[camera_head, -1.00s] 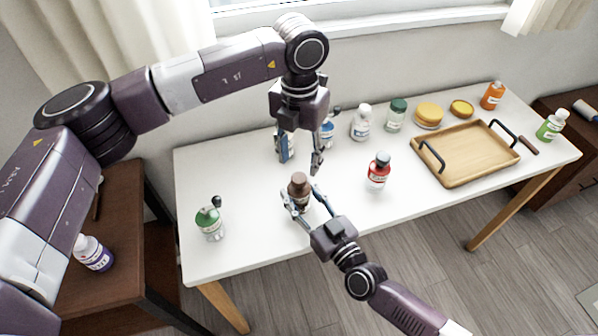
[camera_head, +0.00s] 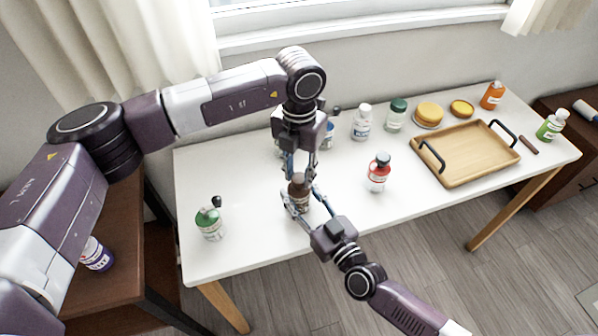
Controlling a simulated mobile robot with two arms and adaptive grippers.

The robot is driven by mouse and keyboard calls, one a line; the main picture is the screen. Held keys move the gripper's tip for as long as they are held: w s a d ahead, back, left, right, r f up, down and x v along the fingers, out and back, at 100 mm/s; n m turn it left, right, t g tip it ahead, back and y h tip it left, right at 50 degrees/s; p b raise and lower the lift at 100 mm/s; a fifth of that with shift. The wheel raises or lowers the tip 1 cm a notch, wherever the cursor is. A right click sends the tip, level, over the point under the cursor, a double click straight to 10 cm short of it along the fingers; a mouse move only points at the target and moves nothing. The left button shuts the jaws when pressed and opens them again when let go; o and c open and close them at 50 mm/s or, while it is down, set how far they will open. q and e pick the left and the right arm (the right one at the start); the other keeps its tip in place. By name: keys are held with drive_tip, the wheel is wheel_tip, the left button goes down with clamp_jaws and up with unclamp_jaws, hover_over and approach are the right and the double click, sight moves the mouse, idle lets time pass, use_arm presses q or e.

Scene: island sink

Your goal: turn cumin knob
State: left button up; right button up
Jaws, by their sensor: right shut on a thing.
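A small brown bottle with a brown cap (camera_head: 299,183) stands upright on the white table, near its front middle. It appears to be the cumin, but its label cannot be read. My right gripper (camera_head: 300,203) reaches in from the front right and is shut on the bottle's body. My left gripper (camera_head: 301,172) points down from above, its fingers apart on either side of the cap. Whether the fingers touch the cap cannot be told.
A red bottle (camera_head: 378,173) stands close on the right, a green-topped grinder (camera_head: 209,223) on the left. Several jars, including a white bottle (camera_head: 361,123), line the back. A wooden tray (camera_head: 464,176) lies at the right. The table front beside the bottle is clear.

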sight(299, 178)
use_arm(q)
drive_tip(key=shift+c, duration=1.4)
drive_tip(key=m, duration=0.5)
drive_tip(key=shift+m, duration=0.3)
drive_tip(key=o, duration=1.2)
wheel_tip(299, 178, up, 12)
